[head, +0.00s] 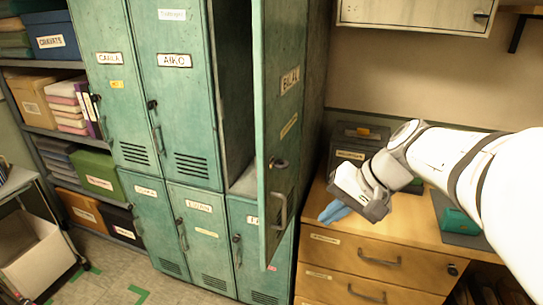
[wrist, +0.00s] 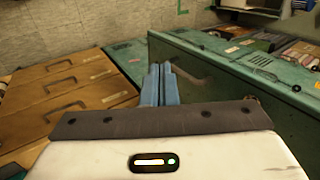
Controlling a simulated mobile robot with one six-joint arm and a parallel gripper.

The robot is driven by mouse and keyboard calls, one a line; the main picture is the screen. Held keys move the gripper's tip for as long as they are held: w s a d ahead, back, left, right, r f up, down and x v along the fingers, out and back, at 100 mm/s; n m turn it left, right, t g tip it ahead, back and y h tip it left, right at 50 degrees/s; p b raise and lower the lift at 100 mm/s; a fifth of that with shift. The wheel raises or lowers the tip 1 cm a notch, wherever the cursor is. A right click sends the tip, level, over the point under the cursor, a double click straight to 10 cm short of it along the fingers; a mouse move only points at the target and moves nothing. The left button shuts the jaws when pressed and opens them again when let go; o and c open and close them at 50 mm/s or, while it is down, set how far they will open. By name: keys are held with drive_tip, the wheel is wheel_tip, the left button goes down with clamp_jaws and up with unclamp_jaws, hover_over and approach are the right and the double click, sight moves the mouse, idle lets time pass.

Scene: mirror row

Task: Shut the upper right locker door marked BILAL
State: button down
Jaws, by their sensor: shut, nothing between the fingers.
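The upper right locker door marked BILAL (head: 278,120) stands swung open toward me, with its label, latch and grey pull handle (head: 280,210) facing right. A strip of the dark locker interior (head: 234,90) shows to its left. My gripper (head: 327,215) is to the right of the door, near handle height in the picture, above the wooden drawer unit. Its blue fingers are together and empty, apart from the door in the head view. In the wrist view the fingers (wrist: 159,84) point toward green metal panels; I cannot tell which panel is the BILAL door.
Shut green lockers, including AIKO (head: 180,90), stand left of the open door. The wooden drawer unit (head: 370,265) is below my gripper, with a dark box (head: 350,150) on top. A pale wall cabinet (head: 415,14) hangs above. Floor shows at lower left.

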drive_tip(key=w+r+m+t+y, duration=0.1)
drive_tip(key=w+r+y, duration=0.1)
drive_tip(key=w+r, duration=0.25)
drive_tip(key=p, duration=0.4)
approach(266, 200)
drive_tip(key=shift+y, duration=0.3)
drive_tip(key=x, duration=0.5)
drive_tip(key=shift+s+d+f, duration=0.15)
drive_tip(key=shift+d+f, duration=0.15)
drive_tip(key=shift+f, duration=0.05)
drive_tip(key=shift+w+a+f, duration=0.1)
drive_tip(key=shift+w+a, duration=0.15)
drive_tip(key=shift+a, duration=0.25)
